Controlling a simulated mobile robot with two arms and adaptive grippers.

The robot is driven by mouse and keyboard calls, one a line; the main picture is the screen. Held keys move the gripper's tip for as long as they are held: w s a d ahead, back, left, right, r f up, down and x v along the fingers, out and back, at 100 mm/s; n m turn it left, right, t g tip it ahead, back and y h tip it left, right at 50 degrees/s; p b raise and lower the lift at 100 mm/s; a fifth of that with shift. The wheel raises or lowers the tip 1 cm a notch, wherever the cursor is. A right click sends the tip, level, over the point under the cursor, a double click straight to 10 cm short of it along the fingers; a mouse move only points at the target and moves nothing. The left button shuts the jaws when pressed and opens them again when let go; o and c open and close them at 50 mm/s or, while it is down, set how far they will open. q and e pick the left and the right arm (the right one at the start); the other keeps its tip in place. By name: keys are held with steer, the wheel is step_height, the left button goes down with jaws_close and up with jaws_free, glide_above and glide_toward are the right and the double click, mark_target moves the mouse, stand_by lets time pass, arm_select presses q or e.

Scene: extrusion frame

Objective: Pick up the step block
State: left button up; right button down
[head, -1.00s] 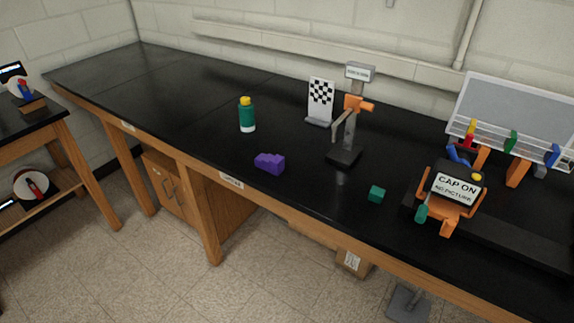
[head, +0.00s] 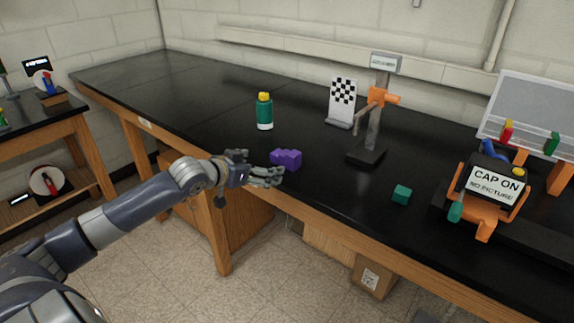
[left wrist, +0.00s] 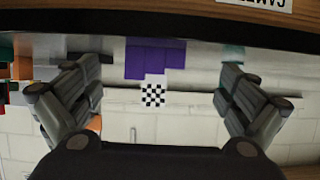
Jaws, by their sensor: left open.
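The step block, a purple block with a stepped top (head: 286,159), lies on the black bench top near its front edge. It also shows in the left wrist view (left wrist: 155,58), which is upside down, between the two fingers. My left gripper (head: 272,176) is open and empty at the front edge of the bench, just in front of the block and a little apart from it. Its spread fingers also show in the left wrist view (left wrist: 163,72). My right gripper is not in view.
A green bottle with a yellow cap (head: 264,112) stands behind the block to the left. A checkerboard card (head: 342,99), a post stand with an orange clamp (head: 367,152), a teal cube (head: 401,195) and an orange device with a sign (head: 486,200) are to the right.

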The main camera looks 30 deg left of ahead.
mark_target(283, 155)
arm_select(q)
steer(key=shift+w+d, duration=0.2)
steer(key=shift+w, duration=1.2)
steer(key=shift+w+d, duration=0.2)
steer(key=shift+w, duration=1.2)
steer(key=shift+w+p, duration=0.35)
steer(key=shift+p, duration=0.05)
steer(key=shift+r+p+x, duration=0.2)
steer(key=shift+p+x, duration=0.15)
steer(key=shift+x, duration=1.9)
steer(key=shift+d, duration=0.1)
steer(key=c, duration=1.2)
